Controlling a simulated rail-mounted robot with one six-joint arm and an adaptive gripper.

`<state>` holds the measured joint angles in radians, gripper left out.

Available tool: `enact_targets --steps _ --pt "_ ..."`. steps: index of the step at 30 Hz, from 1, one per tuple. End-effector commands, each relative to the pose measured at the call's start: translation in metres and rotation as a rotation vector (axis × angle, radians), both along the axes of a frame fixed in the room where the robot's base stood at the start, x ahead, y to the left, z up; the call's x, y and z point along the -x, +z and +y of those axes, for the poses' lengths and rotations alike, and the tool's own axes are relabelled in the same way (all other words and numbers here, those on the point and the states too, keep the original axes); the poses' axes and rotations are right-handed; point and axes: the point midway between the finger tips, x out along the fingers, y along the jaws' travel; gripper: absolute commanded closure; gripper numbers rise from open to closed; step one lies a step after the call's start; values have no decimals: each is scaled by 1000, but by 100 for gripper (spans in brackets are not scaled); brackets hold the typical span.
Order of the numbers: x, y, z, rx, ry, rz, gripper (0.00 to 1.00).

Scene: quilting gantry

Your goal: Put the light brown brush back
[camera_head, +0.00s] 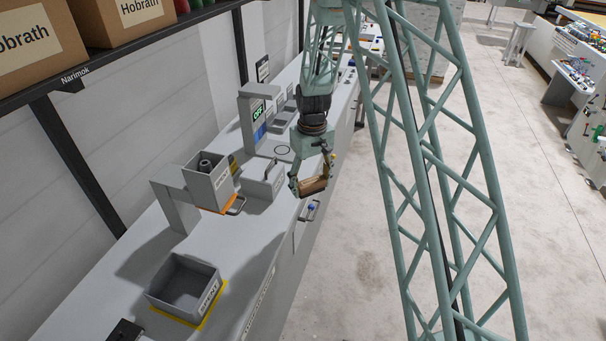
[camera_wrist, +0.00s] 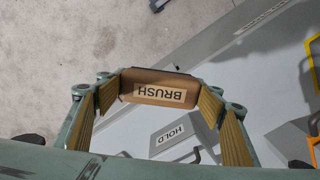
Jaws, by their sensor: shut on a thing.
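My gripper (camera_head: 312,187) is shut on the light brown brush (camera_head: 314,186), in the middle of the head view. The brush is held in the air near the front edge of the grey counter. In the wrist view the brush (camera_wrist: 158,88) lies between the two padded fingers of my gripper (camera_wrist: 160,92), its "BRUSH" label upside down. A grey block labelled "HOLD" (camera_wrist: 183,137) with a handle is on the counter below it. What lies directly under the brush is hard to tell.
An empty grey "SPENT" bin (camera_head: 186,285) stands on the counter at the lower left. A raised grey box (camera_head: 209,182) on a stand holds a dark cylindrical thing. A shelf with cardboard boxes (camera_head: 40,45) hangs at the upper left. The floor (camera_head: 365,240) to the right is clear.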

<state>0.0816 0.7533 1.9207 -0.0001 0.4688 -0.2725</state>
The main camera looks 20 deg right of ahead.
Motion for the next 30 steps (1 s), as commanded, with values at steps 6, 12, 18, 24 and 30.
enact_targets --steps 6,12,18,24,30 --pt "23 -25 -5 0 -71 -1 54" --pt "37 -48 -7 0 -114 -1 54" --pt "46 -71 -8 0 -143 0 54" --pt "51 -93 -9 0 -160 -1 54" --pt "55 -115 -10 0 -172 -2 54"
